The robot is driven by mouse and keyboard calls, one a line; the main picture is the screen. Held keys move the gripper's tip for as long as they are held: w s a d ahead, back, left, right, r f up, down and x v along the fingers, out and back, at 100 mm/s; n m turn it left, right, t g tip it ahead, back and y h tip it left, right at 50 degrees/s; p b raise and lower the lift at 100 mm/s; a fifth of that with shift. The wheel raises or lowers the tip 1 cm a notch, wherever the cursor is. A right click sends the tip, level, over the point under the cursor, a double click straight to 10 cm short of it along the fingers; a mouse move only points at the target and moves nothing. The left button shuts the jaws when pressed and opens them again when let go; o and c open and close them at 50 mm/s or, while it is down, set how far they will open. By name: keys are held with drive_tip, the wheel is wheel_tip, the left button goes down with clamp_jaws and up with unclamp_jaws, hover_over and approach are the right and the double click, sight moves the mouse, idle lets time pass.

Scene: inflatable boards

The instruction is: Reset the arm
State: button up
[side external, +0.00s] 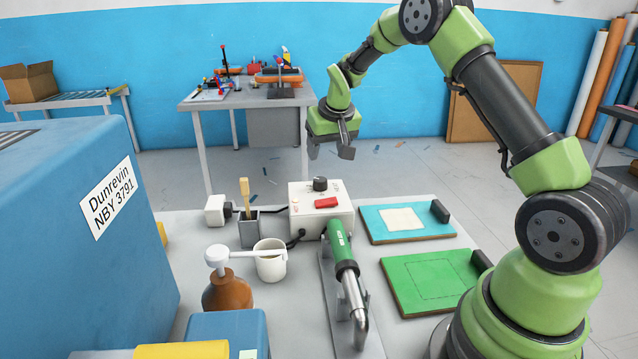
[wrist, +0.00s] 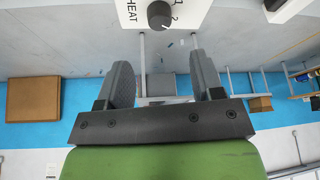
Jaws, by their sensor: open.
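My gripper (side external: 330,150) is open and empty, raised above the back of the work table in the side external view. Its two dark fingers also show apart in the wrist view (wrist: 167,85), with nothing between them. My arm arches up from its base at the right. The white control box (side external: 321,208) with a black knob and a red switch stands on the table below my gripper, apart from it. The box's knob face marked HEAT also shows at the top of the wrist view (wrist: 160,14). The green-handled heat tool (side external: 341,240) rests on a metal stand in front of the box.
A blue board (side external: 380,225) with a pale patch and a green board (side external: 415,280) lie on the right. A white cup (side external: 270,262), a brown bottle (side external: 227,291) and a grey brush holder (side external: 249,230) stand left. A large blue machine (side external: 60,270) fills the left edge.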

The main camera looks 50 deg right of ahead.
drive_tip(key=s+a+r+t+y, duration=0.1)
drive_tip(key=s+a+r+t, duration=0.1)
drive_tip(key=s+a+r, duration=0.85)
drive_tip(key=s+a+r+n+y, duration=0.1)
drive_tip(key=s+a, duration=0.3)
drive_tip(key=s, duration=0.4)
drive_tip(key=s+a+r+n+t+y, duration=0.1)
drive_tip(key=s+a+r+y, duration=0.1)
drive_tip(key=s+a, duration=0.3)
drive_tip(key=s+r, duration=0.1)
drive_tip(key=s, duration=0.2)
drive_tip(key=shift+a, duration=0.2)
